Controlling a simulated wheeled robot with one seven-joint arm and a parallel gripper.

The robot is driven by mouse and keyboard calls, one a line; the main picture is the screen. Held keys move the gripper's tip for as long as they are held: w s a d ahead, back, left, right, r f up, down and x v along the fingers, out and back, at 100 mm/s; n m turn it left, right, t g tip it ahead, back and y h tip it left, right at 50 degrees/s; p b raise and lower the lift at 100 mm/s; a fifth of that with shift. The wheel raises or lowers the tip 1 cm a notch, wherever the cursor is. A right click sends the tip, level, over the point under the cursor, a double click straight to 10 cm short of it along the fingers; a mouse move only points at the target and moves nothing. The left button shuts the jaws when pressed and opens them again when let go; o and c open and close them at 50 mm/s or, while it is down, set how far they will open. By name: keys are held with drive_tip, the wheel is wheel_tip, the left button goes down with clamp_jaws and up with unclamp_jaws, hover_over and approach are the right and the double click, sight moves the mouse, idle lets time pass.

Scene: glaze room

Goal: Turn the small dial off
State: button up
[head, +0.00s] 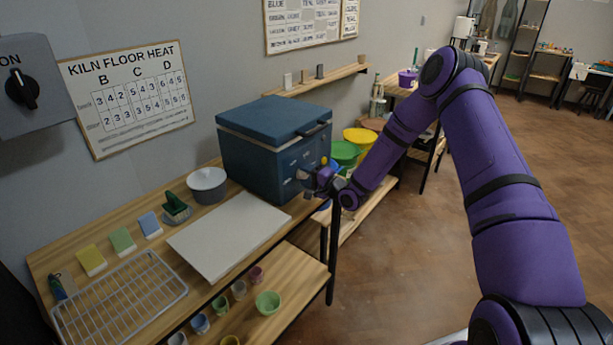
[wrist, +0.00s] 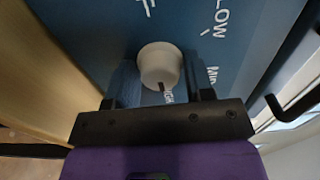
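The blue kiln box (head: 262,150) stands on the wooden bench, with its dials on the front face. In the wrist view a small white round dial (wrist: 160,66) sits on the blue panel, its dark mark toward the lettering that seems to read HIGH. LOW and MID are printed at its right, and a partly cut-off F at the top. My gripper (wrist: 160,82) is open, its two fingers apart on either side of the dial. It also shows in the head view (head: 308,178) close to the kiln front. Whether the fingers touch the dial cannot be told.
Green and yellow bowls stand behind my gripper. A wall switch box (head: 30,85) is at far left. The floor at right is clear.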

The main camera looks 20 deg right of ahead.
drive_tip(key=shift+c, duration=1)
